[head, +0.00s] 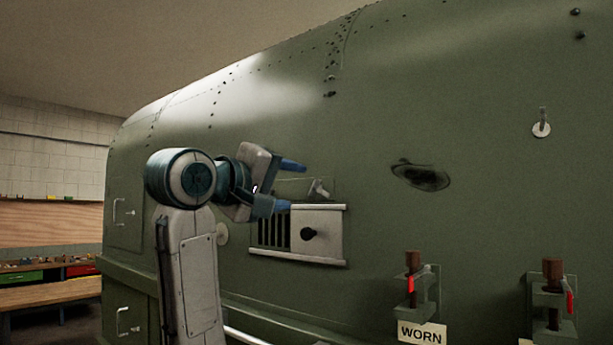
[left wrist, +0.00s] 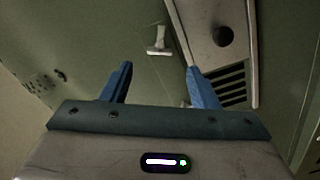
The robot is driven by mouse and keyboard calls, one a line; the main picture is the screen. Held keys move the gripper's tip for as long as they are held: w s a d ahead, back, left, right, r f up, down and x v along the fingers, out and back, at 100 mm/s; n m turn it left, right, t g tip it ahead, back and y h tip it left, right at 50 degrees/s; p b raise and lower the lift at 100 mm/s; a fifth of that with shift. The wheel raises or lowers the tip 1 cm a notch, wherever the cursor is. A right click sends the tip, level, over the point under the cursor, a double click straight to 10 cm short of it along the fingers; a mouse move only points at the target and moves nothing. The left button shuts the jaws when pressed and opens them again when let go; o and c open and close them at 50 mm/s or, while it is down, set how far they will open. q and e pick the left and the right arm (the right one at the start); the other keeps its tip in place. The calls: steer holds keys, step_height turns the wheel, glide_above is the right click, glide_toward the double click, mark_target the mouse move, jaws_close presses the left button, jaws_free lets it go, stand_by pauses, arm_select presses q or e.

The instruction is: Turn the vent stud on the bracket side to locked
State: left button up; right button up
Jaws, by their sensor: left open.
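The vent (head: 298,234) is a pale framed panel on the green fuselage wall, with dark slots at its left and a plate with a black knob at its right. A small pale T-shaped stud (head: 318,189) stands just above the vent. In the left wrist view the stud (left wrist: 158,40) lies ahead of the fingertips, between their lines and apart from both. My left gripper (head: 292,186) is open and empty, its blue fingers pointing right towards the stud. The right blue finger overlaps the vent's edge in the left wrist view (left wrist: 158,68). My right gripper is out of view.
Two brackets (head: 424,300) with brown rods and red tabs stick out at the lower right, by a WORN label (head: 422,333). Another stud on a white disc (head: 541,122) sits at the upper right. A dark oval recess (head: 421,176) lies right of the vent. A pale disc (head: 222,234) is partly hidden.

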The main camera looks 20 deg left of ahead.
mark_target(315, 186)
arm_select(q)
steer(key=p+x, duration=0.2)
steer(key=x, duration=0.2)
steer(key=shift+w+r, duration=0.15)
steer(key=shift+r, duration=0.05)
steer(key=shift+w+d+p, duration=0.1)
steer(key=shift+w+p, duration=0.2)
steer(key=shift+w+d+f, duration=0.15)
steer(key=shift+w, duration=0.15)
steer(key=shift+c, duration=0.6)
steer(key=c, duration=0.9)
steer(key=shift+o, duration=0.2)
arm_select(e)
steer(key=r, duration=0.1)
steer(key=s+r, duration=0.1)
steer(key=r, duration=0.1)
steer(key=shift+s+a+r, duration=0.2)
steer(key=shift+s+a, duration=0.05)
steer(key=shift+a, duration=0.1)
